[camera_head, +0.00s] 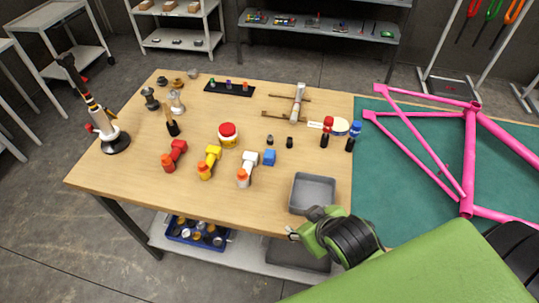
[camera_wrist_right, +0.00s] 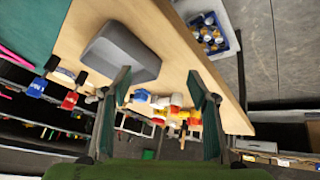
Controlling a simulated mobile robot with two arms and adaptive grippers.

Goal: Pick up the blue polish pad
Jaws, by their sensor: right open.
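The blue polish pad (camera_head: 269,157) is a small blue block on the wooden table (camera_head: 130,180), just right of a white bottle-like tool with an orange end (camera_head: 245,171). A small blue patch between the fingers in the right wrist view looks like the pad (camera_wrist_right: 141,96). My right gripper (camera_head: 294,236) is at the table's front edge, in front of the grey tray and apart from the pad. Its two fingers (camera_wrist_right: 158,82) stand wide apart with nothing held between them. My left gripper is not in view.
A grey tray (camera_head: 334,191) lies between my right gripper and the pad; it also shows in the wrist view (camera_wrist_right: 128,42). Yellow (camera_head: 208,165) and red (camera_head: 174,157) tools stand left. A pink frame (camera_head: 468,150) is over the green mat (camera_head: 410,190). A blue bin (camera_head: 172,234) is below.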

